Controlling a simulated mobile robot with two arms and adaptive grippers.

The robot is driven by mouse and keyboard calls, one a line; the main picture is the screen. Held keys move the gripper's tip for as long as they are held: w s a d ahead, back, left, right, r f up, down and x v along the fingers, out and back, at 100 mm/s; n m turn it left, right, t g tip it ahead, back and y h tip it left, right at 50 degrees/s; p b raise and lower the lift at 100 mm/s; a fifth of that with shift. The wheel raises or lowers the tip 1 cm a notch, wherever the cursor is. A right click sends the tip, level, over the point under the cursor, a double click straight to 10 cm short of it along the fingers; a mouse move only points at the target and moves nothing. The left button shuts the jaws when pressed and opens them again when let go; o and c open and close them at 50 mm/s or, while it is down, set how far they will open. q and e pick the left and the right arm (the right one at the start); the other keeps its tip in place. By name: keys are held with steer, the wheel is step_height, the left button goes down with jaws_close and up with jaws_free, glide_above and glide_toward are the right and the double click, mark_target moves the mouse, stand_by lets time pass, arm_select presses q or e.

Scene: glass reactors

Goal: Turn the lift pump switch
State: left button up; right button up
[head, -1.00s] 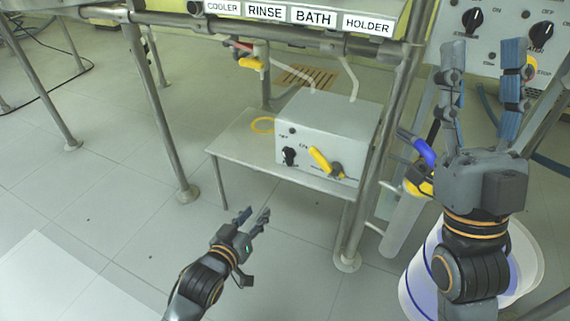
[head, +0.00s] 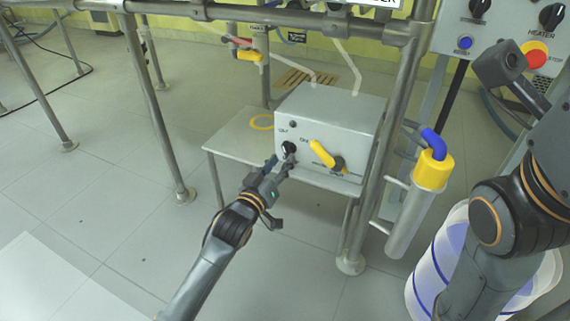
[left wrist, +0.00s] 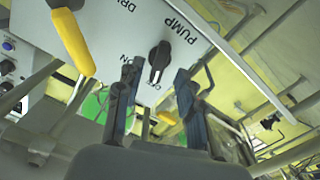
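The lift pump switch is a black rotary knob (head: 289,147) on the front of a white box (head: 330,108), left of a yellow lever (head: 321,154). In the left wrist view the black knob (left wrist: 158,61) sits beside the printed word PUMP, its pointer slanting. My left gripper (head: 281,163) is just in front of the box, at the knob. Its two blue-grey fingers (left wrist: 155,82) are apart, with the knob between their tips in that view and nothing gripped. Whether they touch the knob I cannot tell. My right arm is at the right edge; its fingers are out of view.
The box stands on a low metal shelf (head: 228,142) among steel frame legs. A grey cylinder with a yellow top (head: 433,170) and blue handle is to its right, near a white and blue bucket (head: 452,255). A control panel with a red button (head: 534,54) is upper right.

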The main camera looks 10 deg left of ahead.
mark_target(286, 154)
arm_select(q)
steer(key=shift+b+x, duration=0.65)
steer(key=shift+x, duration=1.05)
jaws_close()
